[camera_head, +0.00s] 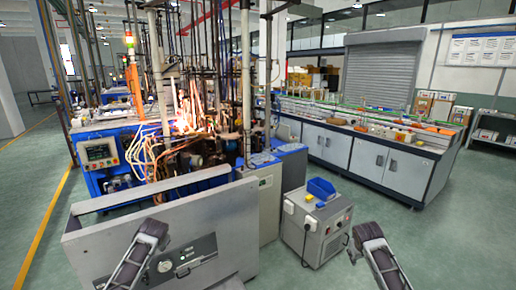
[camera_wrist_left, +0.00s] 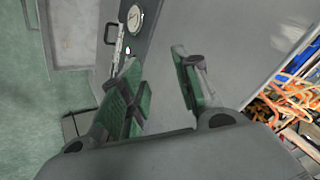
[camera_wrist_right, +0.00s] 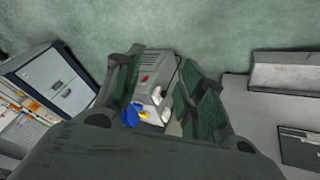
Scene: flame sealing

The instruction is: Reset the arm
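My left gripper (camera_head: 150,235) is in front of the grey metal cabinet (camera_head: 215,225) in the head view. In the left wrist view, its green-padded fingers (camera_wrist_left: 155,75) stand apart with nothing between them. My right gripper (camera_head: 366,236) is at the lower right of the head view, to the right of the grey wheeled box (camera_head: 330,222). In the right wrist view, its fingers (camera_wrist_right: 160,80) are apart, and the grey box (camera_wrist_right: 152,82) shows behind the gap. I see no object held by either gripper.
A blue machine (camera_head: 100,155) with glowing flames and many tubes stands behind the cabinet. A blue bin (camera_head: 321,187) sits on the grey box. A long workbench (camera_head: 380,165) stands at the right. Green floor (camera_head: 450,245) is clear at the lower right.

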